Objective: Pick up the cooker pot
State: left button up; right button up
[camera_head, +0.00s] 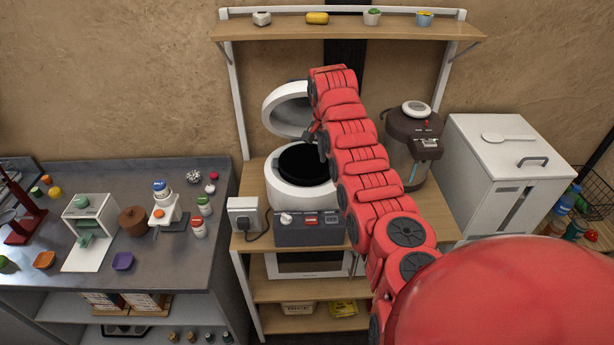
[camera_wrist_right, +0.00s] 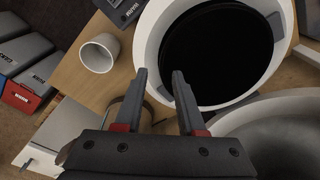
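The cooker pot (camera_head: 305,164) is a round black pot sitting inside the white rice cooker (camera_head: 290,195), whose lid (camera_head: 287,110) stands open behind it. In the right wrist view the black pot (camera_wrist_right: 212,50) fills the upper right, inside the cooker's white rim. My red right arm reaches over from the right. My right gripper (camera_wrist_right: 159,74) is open and empty. One finger overlaps the near edge of the pot and rim in the picture; I cannot tell whether it touches. In the head view the gripper is mostly hidden by the arm. My left gripper is not in view.
A brown kettle (camera_head: 412,145) and a white bin (camera_head: 500,165) stand to the right. A power socket box (camera_head: 244,214) is left of the cooker. A white cup (camera_wrist_right: 98,54) shows in the wrist view. A shelf (camera_head: 345,27) runs above; a cluttered grey counter (camera_head: 110,190) is left.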

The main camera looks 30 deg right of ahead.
aim_at(327, 173)
jog(key=f+p, duration=0.2)
jog(key=f, duration=0.1)
jog(key=f+p, duration=0.1)
jog(key=shift+w+f, duration=0.3)
jog(key=shift+f, duration=0.05)
jog(key=shift+w+d+f, duration=0.1)
jog(key=shift+f, duration=0.25)
grip_shut()
dwell(1.0)
